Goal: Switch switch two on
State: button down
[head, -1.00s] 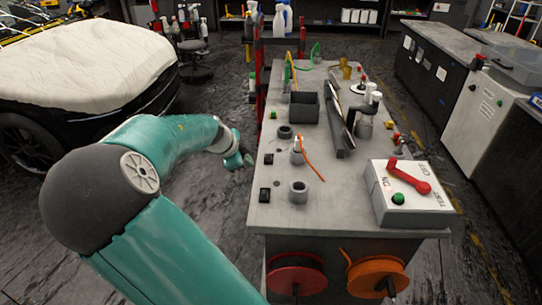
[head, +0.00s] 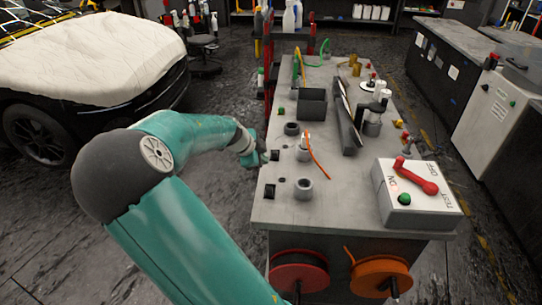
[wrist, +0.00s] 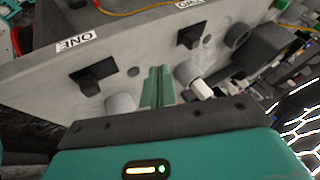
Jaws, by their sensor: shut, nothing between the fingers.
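Two black switches sit on the left side of the grey workbench top. The nearer one (head: 270,191) appears in the wrist view as the switch (wrist: 95,76) beside a label reading ONE. The farther one, switch two (head: 275,155), shows in the wrist view as a black switch (wrist: 191,36) whose label is partly cut off. Both have a raised lever; I cannot tell on from off. My gripper (head: 262,158) is at the bench's left edge, close beside the farther switch. In the wrist view my fingers (wrist: 158,86) are shut and empty, between the two switches.
Grey round holders (head: 303,188) and a white nozzle with an orange cord (head: 316,160) stand right of the switches. A dark bin (head: 312,104) is farther back. A white test box with a red lever (head: 420,190) sits at the front right.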

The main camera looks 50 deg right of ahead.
aim_at(275, 154)
jog(key=x, duration=0.5)
jog(key=shift+s, duration=0.1)
jog(key=w+d, duration=0.2)
jog(key=shift+d+f, duration=0.1)
jog(key=shift+d, duration=0.2)
jog(key=shift+w+d, duration=0.4)
jog(key=shift+w+d, duration=1.1)
jog(key=shift+d, duration=0.3)
